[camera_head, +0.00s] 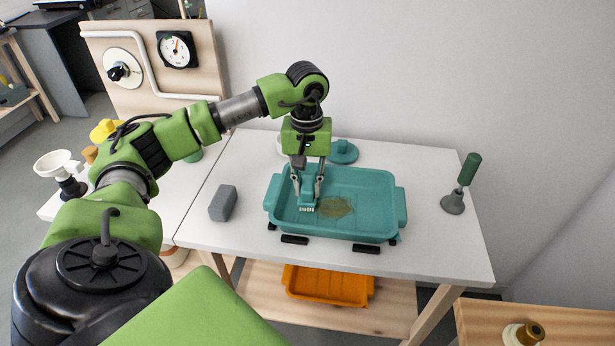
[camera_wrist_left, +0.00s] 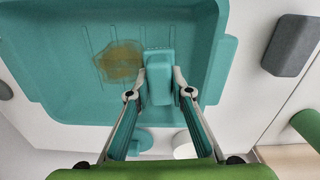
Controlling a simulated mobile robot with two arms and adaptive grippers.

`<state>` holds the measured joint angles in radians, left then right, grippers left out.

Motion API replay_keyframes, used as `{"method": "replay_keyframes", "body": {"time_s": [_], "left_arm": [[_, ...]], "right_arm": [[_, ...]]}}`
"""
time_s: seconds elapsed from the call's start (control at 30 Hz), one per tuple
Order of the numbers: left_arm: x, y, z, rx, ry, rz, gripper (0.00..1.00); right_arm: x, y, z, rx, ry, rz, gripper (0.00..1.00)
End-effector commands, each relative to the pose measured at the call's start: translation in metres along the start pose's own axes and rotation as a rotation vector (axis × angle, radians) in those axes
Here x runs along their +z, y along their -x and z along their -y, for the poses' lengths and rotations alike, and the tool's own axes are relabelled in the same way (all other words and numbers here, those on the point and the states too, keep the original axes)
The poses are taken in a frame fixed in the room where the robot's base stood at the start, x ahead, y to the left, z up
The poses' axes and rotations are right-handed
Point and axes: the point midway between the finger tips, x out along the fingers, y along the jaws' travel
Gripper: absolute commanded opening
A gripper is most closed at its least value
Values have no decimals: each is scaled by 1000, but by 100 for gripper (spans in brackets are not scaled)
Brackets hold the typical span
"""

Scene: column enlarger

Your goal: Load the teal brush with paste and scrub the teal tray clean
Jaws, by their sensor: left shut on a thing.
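The teal tray (camera_head: 375,190) sits on the white table, with a brownish stain (camera_head: 337,207) on its floor. My left gripper (camera_head: 308,188) points down inside the tray and is shut on the teal brush (camera_head: 307,201). The brush's pale bristles face down, just left of the stain. In the left wrist view the brush (camera_wrist_left: 159,70) sits between both fingers, beside the stain (camera_wrist_left: 120,62). I cannot tell whether the bristles touch the tray floor or carry paste. A round teal item with a knob (camera_head: 342,151) stands behind the tray. My right gripper is not in view.
A grey block (camera_head: 223,203) lies left of the tray. A green-handled tool (camera_head: 463,182) stands near the table's right edge. An orange bin (camera_head: 328,285) is on the shelf below.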

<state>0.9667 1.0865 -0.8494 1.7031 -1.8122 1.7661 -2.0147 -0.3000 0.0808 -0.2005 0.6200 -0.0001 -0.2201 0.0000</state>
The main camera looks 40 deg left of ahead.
Motion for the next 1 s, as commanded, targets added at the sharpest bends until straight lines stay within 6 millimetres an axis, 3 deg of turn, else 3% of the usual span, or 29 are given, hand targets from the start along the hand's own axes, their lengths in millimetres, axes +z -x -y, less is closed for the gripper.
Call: {"method": "replay_keyframes", "body": {"time_s": [1.0], "left_arm": [[0,-11,0,0,0,0,0]], "right_arm": [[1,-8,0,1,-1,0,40]]}}
